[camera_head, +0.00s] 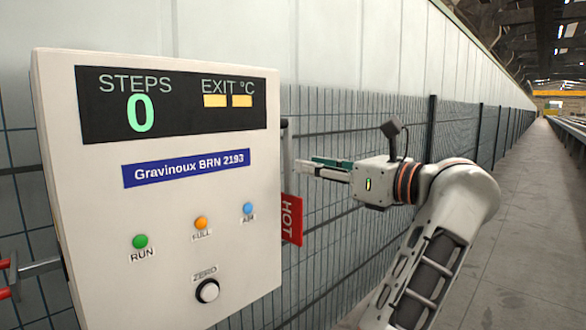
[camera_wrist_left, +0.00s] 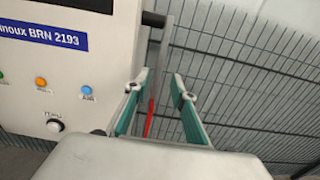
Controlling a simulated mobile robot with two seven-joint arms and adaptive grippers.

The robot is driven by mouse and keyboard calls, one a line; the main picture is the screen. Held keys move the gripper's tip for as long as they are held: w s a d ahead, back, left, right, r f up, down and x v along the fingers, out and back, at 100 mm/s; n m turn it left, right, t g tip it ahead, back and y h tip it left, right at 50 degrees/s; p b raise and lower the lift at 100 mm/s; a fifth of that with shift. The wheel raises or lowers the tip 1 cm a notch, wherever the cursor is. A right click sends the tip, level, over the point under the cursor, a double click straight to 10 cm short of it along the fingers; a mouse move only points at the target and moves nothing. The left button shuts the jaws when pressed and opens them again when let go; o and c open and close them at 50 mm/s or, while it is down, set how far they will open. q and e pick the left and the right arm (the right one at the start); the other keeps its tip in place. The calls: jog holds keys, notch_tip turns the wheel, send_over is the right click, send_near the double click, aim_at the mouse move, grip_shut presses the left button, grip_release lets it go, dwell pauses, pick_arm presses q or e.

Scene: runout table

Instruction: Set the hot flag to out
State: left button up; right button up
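The red HOT flag (camera_head: 292,220) hangs down beside the right side of the white control box (camera_head: 110,235). A grey bar (camera_head: 288,150) runs up from it toward a dark peg (camera_head: 284,123) on the box's side. In the left wrist view the flag (camera_wrist_left: 149,120) shows nearly edge-on, below the dark peg (camera_wrist_left: 153,19). My left gripper (camera_head: 308,168) is open beside the box's right side, above the flag and close to the bar. In its wrist view the green-padded fingers (camera_wrist_left: 160,88) stand apart, with the bar and flag seen between them. My right gripper is not in view.
The box carries a display (camera_head: 175,105), green, orange and blue lights and a ZERO knob (camera_head: 207,290). A wire mesh fence (camera_head: 340,230) stands close behind the gripper. Red-ended parts (camera_head: 8,278) stick out left of the box. A walkway (camera_head: 535,230) lies open at right.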

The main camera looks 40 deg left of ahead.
aim_at(291, 161)
pick_arm(q)
jog(key=a, duration=0.5)
jog(key=a+b, duration=0.1)
jog(key=a, duration=0.1)
jog(key=shift+w+a, duration=0.25)
jog(key=shift+a, duration=0.05)
grip_shut()
